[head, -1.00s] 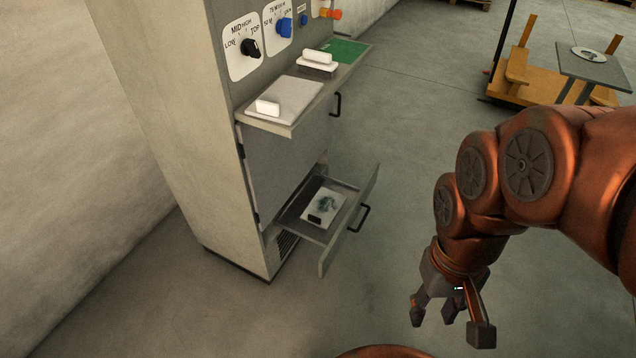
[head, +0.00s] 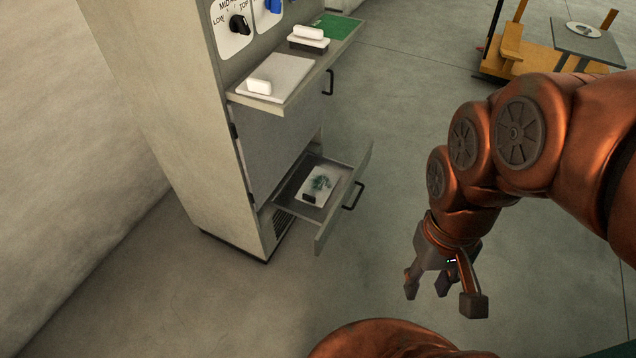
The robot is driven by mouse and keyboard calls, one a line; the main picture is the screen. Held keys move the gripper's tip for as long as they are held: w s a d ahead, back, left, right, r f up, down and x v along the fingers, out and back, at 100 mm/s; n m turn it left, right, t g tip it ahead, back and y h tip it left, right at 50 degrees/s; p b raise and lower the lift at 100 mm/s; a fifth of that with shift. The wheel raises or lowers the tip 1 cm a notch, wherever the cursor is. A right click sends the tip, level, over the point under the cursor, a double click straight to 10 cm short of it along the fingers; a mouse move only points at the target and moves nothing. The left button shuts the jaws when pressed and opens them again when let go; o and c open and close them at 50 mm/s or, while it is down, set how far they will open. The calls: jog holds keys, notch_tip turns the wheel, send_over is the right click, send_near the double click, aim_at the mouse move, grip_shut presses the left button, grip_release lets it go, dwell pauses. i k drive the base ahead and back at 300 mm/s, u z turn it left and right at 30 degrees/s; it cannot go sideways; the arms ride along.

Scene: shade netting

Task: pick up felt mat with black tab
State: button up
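A pale mat with a green print and a black tab (head: 319,186) lies in the open lower drawer (head: 334,207) of the grey cabinet. The black tab is at the mat's near left corner. I cannot tell from here whether it is felt. My gripper (head: 442,295) hangs over the floor to the right of and nearer than the drawer. Its fingers are spread and hold nothing. It is well apart from the mat.
The cabinet (head: 180,120) has knobs above a shelf (head: 268,82) bearing white blocks, a pale board and a green mat (head: 335,26). The drawer front with its black handle (head: 352,195) sticks out. A yellow cart and grey table (head: 590,47) stand at the back right. Floor between is clear.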

aim_at(319, 185)
jog(key=z, duration=0.65)
jog(key=i, duration=0.85)
jog(key=u, duration=2.7)
